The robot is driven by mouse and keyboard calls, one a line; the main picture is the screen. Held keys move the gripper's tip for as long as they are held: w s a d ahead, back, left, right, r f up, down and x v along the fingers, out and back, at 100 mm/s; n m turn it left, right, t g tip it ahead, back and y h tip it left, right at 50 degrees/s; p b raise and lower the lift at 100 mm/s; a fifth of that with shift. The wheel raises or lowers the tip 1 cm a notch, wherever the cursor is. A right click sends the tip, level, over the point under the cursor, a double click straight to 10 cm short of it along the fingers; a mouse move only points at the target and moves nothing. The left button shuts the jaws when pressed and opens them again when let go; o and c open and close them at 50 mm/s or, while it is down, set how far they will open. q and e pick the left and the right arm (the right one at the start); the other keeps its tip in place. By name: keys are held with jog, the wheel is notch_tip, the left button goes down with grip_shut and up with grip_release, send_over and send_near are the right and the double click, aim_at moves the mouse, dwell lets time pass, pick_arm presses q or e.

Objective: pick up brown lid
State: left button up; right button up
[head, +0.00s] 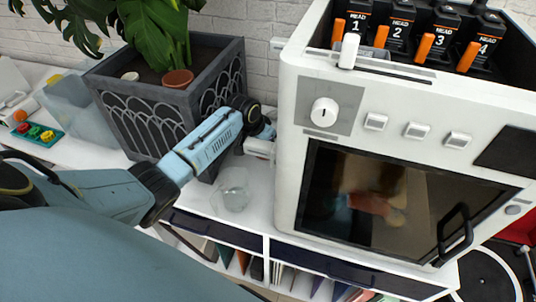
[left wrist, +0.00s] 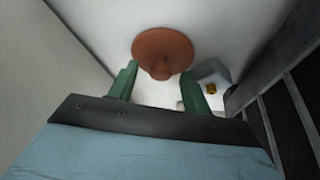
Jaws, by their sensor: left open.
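The brown lid (left wrist: 163,45) is a round orange-brown disc with a knob, seen in the left wrist view just beyond my left gripper (left wrist: 158,74). Its knob shows between the two green fingers, which are apart with nothing held between them. I cannot tell whether a finger touches the lid. In the head view my left arm reaches into the gap between the planter and the white machine, where the fingertips and this lid are hidden. My right gripper is in neither view.
The white machine (head: 292,160) and the grey planter (head: 140,115) leave only a narrow gap around my left wrist. A clear glass (head: 232,190) stands in front of it. A small brown pot (head: 178,79) sits in the planter. A translucent bin (head: 85,112) stands at left.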

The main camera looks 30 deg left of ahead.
pick_arm(q)
jog(key=shift+w, duration=0.1)
jog(key=shift+f, duration=0.1)
jog(key=c, duration=1)
jog(key=shift+c, duration=0.2)
